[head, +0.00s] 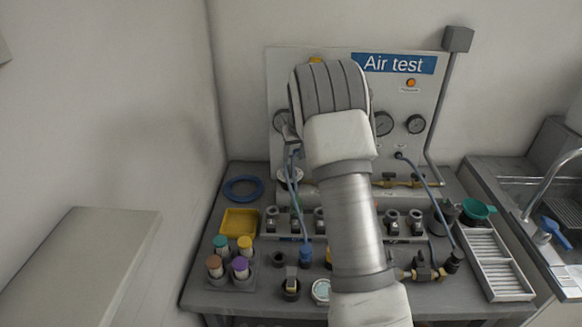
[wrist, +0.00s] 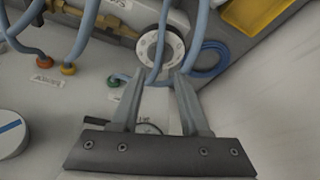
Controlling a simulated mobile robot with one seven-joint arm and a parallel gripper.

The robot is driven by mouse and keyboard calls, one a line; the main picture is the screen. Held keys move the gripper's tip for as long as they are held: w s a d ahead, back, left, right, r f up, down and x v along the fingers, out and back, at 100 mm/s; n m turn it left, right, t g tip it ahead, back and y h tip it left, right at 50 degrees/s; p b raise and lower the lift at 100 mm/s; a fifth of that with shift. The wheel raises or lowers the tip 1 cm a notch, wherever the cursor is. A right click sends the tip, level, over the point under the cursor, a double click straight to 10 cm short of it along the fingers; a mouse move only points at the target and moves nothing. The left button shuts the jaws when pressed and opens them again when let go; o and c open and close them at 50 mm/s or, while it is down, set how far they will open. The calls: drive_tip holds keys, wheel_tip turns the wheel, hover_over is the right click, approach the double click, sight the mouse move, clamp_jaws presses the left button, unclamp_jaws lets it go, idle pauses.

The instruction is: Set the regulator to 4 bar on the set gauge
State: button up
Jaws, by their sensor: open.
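A round white knob with marks on its face (wrist: 160,50), which looks like the regulator knob, sits just beyond my fingertips in the wrist view. A blue hose crosses in front of it. In the head view the knob (head: 290,176) shows low on the panel's left side. My gripper (wrist: 158,77) is open and empty, its fingers apart and short of the knob. In the head view my arm hides most of it. A gauge (head: 281,120) shows at the panel's left. A gauge edge (wrist: 148,128) shows between my fingers; its needle cannot be read.
Blue hoses (wrist: 87,30) hang close to my fingers. A coiled blue hose (head: 243,189), a yellow tray (head: 240,221) and several capped bottles (head: 240,267) stand at the bench's left. A sink (head: 540,190) is at right.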

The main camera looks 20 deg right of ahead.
sight(291, 168)
drive_tip(key=x, duration=0.7)
drive_tip(key=shift+c, duration=0.3)
clamp_jaws()
